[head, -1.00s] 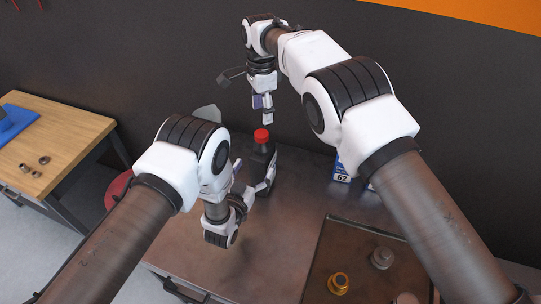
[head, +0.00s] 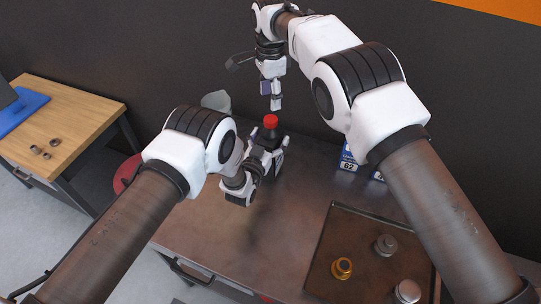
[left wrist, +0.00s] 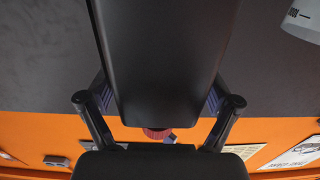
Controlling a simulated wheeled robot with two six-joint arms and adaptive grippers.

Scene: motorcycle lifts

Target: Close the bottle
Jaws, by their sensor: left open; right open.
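A black bottle (head: 268,138) with a red cap (head: 270,121) at its top stands upright on the metal workbench near the back. I cannot tell whether the cap is tight. My left gripper (head: 268,153) is open, with its fingers on either side of the bottle. In the left wrist view the bottle (left wrist: 165,55) fills the middle between the two fingers (left wrist: 160,112), and a bit of the red cap (left wrist: 157,133) shows below it. My right gripper (head: 272,104) is open and empty, pointing down just above the cap.
A brown tray (head: 322,252) with an orange-gold part (head: 342,268) and silvery parts lies at the front right. A blue-and-white box (head: 348,160) stands behind it. A pale grey container (head: 217,101) is left of the bottle. The middle of the workbench (head: 215,235) is clear.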

